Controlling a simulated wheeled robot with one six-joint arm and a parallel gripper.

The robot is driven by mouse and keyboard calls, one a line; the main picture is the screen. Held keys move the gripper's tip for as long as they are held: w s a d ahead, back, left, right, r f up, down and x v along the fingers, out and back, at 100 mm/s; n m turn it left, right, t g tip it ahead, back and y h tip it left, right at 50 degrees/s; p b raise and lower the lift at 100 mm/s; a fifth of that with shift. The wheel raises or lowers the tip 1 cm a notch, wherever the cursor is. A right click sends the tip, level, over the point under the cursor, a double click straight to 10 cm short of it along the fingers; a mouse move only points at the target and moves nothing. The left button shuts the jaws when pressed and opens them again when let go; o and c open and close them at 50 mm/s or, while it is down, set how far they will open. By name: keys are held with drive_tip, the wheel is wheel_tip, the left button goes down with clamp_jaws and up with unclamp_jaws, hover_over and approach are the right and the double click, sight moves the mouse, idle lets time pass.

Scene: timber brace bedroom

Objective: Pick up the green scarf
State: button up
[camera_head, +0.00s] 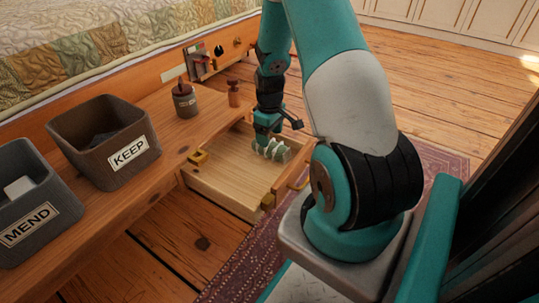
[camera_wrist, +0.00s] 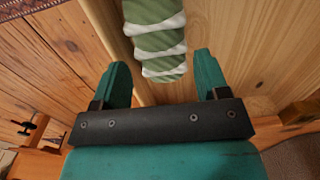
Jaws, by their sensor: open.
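The green scarf (camera_head: 272,149) is a rolled bundle with white bands, lying in the open wooden drawer (camera_head: 222,184). It also shows in the wrist view (camera_wrist: 157,38), where its near end reaches between my fingertips. My gripper (camera_head: 270,130) is over the drawer, close to the scarf. In the wrist view my gripper (camera_wrist: 160,75) has its two teal fingers apart, one on either side of the scarf's near end, with no contact visible. The scarf's far end is cut off at the top of the wrist view.
A bin marked KEEP (camera_head: 112,140) and a bin marked MEND (camera_head: 30,205) stand on the wooden bench (camera_head: 165,125) at left. A small jar (camera_head: 185,101) and a wooden peg (camera_head: 234,94) are near the drawer. A patterned rug (camera_head: 250,265) lies in front; open floor lies behind.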

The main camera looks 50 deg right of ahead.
wheel_tip(320, 180, down, 2)
drive_tip(key=shift+f+b, duration=0.2)
drive_tip(key=shift+b, duration=0.2)
drive_tip(key=shift+r, duration=0.1)
drive_tip(key=c, duration=0.6)
drive_tip(key=shift+c, duration=0.2)
